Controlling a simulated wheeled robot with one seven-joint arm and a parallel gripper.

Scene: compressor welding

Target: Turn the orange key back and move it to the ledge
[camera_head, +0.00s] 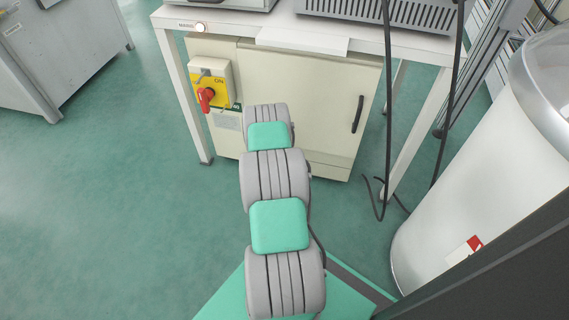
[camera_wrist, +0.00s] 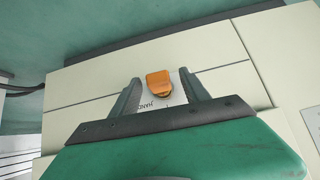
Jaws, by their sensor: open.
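The orange key (camera_wrist: 158,79) shows in the wrist view against the cream cabinet front, with a white printed label by it. My gripper (camera_wrist: 160,84) is open, with one grey finger on each side of the key. I cannot tell whether either finger touches it; small gaps seem to show. In the head view my arm hides the gripper and the key, in front of the cream cabinet (camera_head: 310,95). A pale ledge (camera_head: 301,39) juts from the table edge above the cabinet; I cannot tell if it is the task's ledge.
A red rotary switch (camera_head: 205,97) on a yellow plate sits at the cabinet's upper left. The cabinet has a black handle (camera_head: 357,114) on the right. Black cables (camera_head: 388,110) hang at the right, near a white cylinder (camera_head: 480,185). Green floor (camera_head: 110,190) is clear at left.

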